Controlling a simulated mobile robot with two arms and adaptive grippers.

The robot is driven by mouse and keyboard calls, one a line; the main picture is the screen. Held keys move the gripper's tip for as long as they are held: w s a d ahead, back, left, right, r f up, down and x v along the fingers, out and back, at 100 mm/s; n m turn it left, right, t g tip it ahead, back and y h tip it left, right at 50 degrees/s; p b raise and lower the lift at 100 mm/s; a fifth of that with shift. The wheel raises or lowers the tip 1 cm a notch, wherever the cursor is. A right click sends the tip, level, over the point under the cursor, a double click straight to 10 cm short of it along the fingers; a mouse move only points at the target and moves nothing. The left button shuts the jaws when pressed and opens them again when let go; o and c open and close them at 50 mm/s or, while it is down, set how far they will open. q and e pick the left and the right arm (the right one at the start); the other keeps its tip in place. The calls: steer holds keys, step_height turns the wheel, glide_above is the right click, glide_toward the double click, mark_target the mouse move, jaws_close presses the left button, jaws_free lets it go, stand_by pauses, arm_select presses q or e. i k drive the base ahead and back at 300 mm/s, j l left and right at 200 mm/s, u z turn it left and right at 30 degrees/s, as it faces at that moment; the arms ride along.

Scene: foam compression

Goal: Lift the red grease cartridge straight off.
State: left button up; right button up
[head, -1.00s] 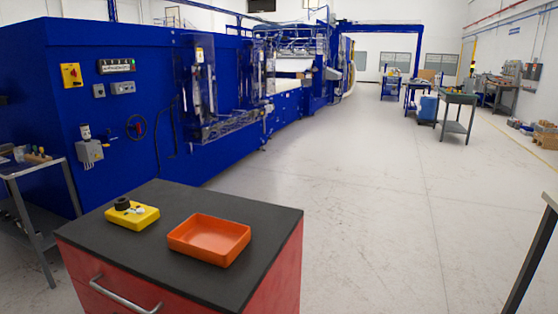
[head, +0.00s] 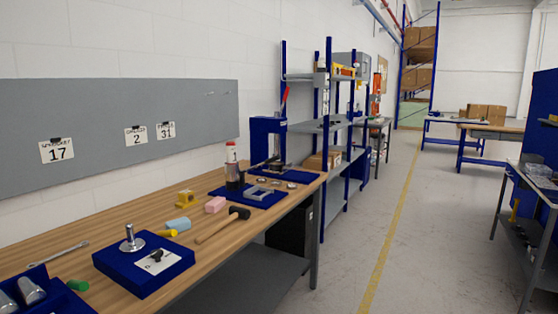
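An upright cylinder (head: 231,153), red and white over a dark lower part (head: 234,178), stands at the left end of a blue board (head: 265,200) on the wooden workbench. It looks like the grease cartridge, but it is small here and I cannot tell how it is seated. Neither of my grippers is in view.
The workbench (head: 60,248) runs along the left wall. Near the cylinder are a mallet (head: 222,225), a pink block (head: 215,204) and a blue press (head: 267,140). A blue block with a metal post (head: 130,240) stands nearer. The floor (head: 370,240) to the right is clear.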

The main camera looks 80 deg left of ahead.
mark_target(231, 148)
steer(key=u, duration=3.1)
steer(key=i+l+u, duration=0.1)
steer(key=i, duration=0.1)
